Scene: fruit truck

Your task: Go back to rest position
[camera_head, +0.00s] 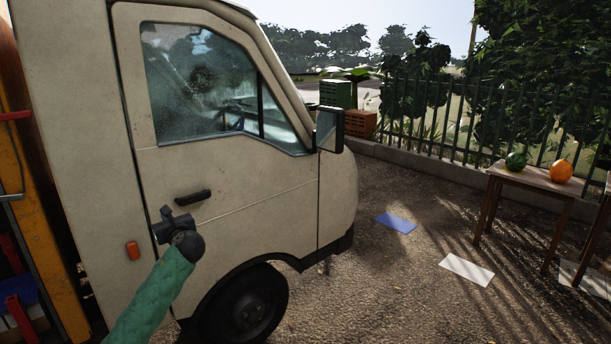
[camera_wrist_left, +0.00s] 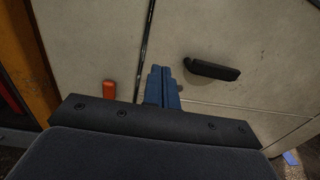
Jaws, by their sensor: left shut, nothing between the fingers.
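My left gripper (camera_head: 167,213) is raised in front of the beige truck (camera_head: 235,195), near its door, at the end of my green arm. In the left wrist view my left gripper (camera_wrist_left: 162,74) shows its two blue fingers close together, with nothing between them. The black door handle (camera_wrist_left: 212,69) lies just to the right of the fingertips in that view. In the head view the door handle (camera_head: 192,197) is right of the gripper and slightly above it. The truck door is closed. My right gripper does not show in either view.
An orange side marker (camera_head: 133,250) is on the truck. A wooden table (camera_head: 530,181) at the right holds a green fruit (camera_head: 515,162) and an orange one (camera_head: 561,171). Blue (camera_head: 396,223) and white (camera_head: 466,269) sheets lie on the open ground. Crates (camera_head: 336,94) stand by the fence.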

